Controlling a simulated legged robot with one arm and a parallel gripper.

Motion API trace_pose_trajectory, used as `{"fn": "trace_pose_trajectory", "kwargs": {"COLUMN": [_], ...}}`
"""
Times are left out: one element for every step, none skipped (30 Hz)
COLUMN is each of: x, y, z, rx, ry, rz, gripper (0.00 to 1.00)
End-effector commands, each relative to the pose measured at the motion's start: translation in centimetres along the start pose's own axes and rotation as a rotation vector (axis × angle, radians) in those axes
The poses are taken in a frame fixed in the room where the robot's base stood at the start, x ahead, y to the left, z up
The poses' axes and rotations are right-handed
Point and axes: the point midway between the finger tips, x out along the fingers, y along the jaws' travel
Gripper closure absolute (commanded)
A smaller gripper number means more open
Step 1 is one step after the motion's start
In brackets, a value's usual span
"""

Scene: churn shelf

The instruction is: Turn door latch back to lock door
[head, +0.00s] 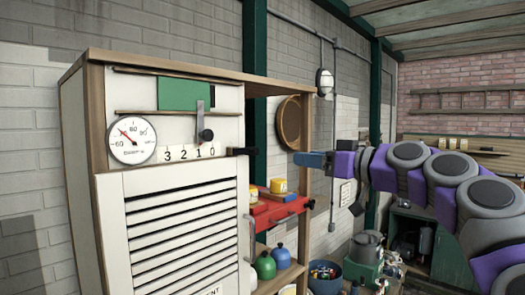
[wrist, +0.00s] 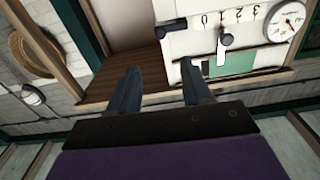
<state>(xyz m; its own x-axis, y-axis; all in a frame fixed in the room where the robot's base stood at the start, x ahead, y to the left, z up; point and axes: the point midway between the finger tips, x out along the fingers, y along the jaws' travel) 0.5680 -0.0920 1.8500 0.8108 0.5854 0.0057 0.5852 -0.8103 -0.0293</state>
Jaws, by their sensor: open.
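The white cabinet door (head: 112,215) with horizontal slats is at the lower left of the head view and looks flush with the cabinet front. The latch (head: 243,151) is a short dark bar, lying about level at the door's upper right corner. It also shows in the wrist view (wrist: 172,25), where the picture is upside down. My gripper (head: 312,160) is to the right of the latch, apart from it. In the wrist view my gripper's two fingers (wrist: 160,88) are spread with nothing between them.
A lever with a black knob (head: 206,135) hangs over the numbers 3 2 1 0, below a green panel (head: 172,93). A round dial (head: 131,138) is to its left. Right of the door are open shelves with a red tray (head: 277,208) and kettles (head: 265,266). A wooden post (head: 303,190) stands near my gripper.

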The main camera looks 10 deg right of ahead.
Motion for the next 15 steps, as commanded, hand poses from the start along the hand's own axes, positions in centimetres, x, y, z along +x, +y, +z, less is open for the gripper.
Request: {"fn": "trace_pose_trajectory", "kwargs": {"x": [1.4, 2.0, 2.8, 3.4, 4.0, 4.8, 5.4, 6.0, 6.8, 7.5, 8.0, 8.8, 9.4, 9.9, 10.6], "y": [0.0, 0.0, -0.1, -0.1, -0.1, -0.2, -0.2, -0.3, -0.4, -0.4, -0.4, -0.5, -0.5, -0.5, -0.4], "z": [0.1, 0.1, 0.1, 0.1, 0.1, 0.1, 0.0, 0.1, 0.1, 0.1, 0.1, 0.0, 0.0, 0.0, 0.1], "rx": [0.002, 0.002, 0.002, 0.002, 0.002, 0.001, 0.0, 0.0, -0.001, -0.001, -0.001, -0.001, -0.001, 0.0, 0.0], "ry": [-0.007, -0.008, -0.007, -0.007, -0.007, -0.008, -0.008, -0.008, -0.008, -0.009, -0.009, -0.008, -0.008, -0.007, -0.008], "rz": [-0.002, -0.002, -0.004, -0.005, -0.005, -0.004, -0.005, -0.005, -0.004, -0.003, -0.003, -0.003, -0.005, -0.005, -0.004], "gripper": [0.51, 0.51, 0.51, 0.51, 0.51, 0.51, 0.51, 0.51, 0.51, 0.51, 0.51, 0.51, 0.51, 0.51, 0.51]}}
